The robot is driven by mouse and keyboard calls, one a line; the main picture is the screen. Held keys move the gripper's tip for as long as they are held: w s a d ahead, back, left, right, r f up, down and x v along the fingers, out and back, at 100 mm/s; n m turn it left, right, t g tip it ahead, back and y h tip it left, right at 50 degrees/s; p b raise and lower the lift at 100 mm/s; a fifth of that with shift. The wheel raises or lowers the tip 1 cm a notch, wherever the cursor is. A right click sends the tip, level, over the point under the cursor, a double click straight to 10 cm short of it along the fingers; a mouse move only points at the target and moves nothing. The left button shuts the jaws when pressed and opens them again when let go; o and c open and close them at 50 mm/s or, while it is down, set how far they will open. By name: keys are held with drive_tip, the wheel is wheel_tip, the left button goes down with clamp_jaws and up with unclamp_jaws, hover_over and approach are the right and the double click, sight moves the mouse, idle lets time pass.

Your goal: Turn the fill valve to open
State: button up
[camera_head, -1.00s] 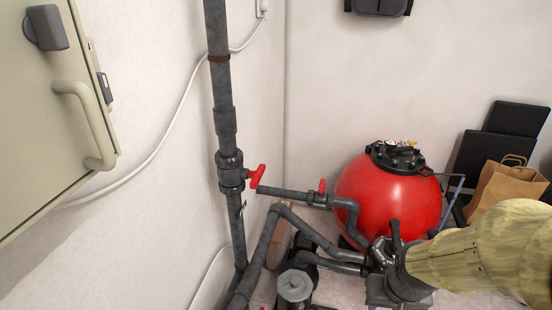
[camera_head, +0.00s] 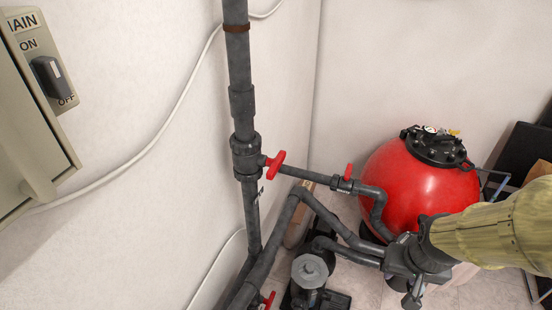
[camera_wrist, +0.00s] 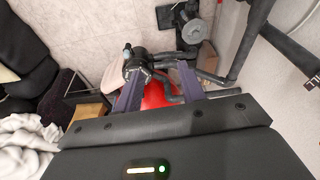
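Red-handled valves show in the head view. One red handle (camera_head: 275,165) is on the thick grey vertical pipe (camera_head: 238,60). Another red handle (camera_head: 348,171) is on the horizontal pipe, and a third (camera_head: 268,300) shows at the bottom edge. I cannot read which is the fill valve. My arm with its yellowish cover comes in from the right, well apart from the handles. In the wrist view my gripper (camera_wrist: 158,82) has its two fingers apart with nothing held between them. In the head view its fingers are hard to tell from the dark fittings.
A red filter tank (camera_head: 425,190) stands at the right, with pipes and a pump (camera_head: 310,272) on the floor left of it. A beige cabinet (camera_head: 25,150) with an ON/OFF switch (camera_head: 52,78) is on the left wall. Dark furniture (camera_wrist: 25,60) shows in the wrist view.

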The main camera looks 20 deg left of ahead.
drive_tip(key=shift+o, duration=0.4)
drive_tip(key=shift+w+f, duration=0.25)
drive_tip(key=shift+w, duration=0.25)
drive_tip(key=m+t+y+p, duration=0.3)
drive_tip(key=m+t+y, duration=0.25)
drive_tip(key=y, duration=1.05)
approach(281, 164)
drive_tip(key=v, duration=0.5)
drive_tip(key=shift+d+r, duration=0.1)
drive_tip(key=shift+d, duration=0.1)
drive_tip(key=p+x, duration=0.2)
drive_tip(key=x, duration=1.5)
drive_tip(key=shift+a+p, duration=0.2)
drive_tip(key=shift+p, duration=0.2)
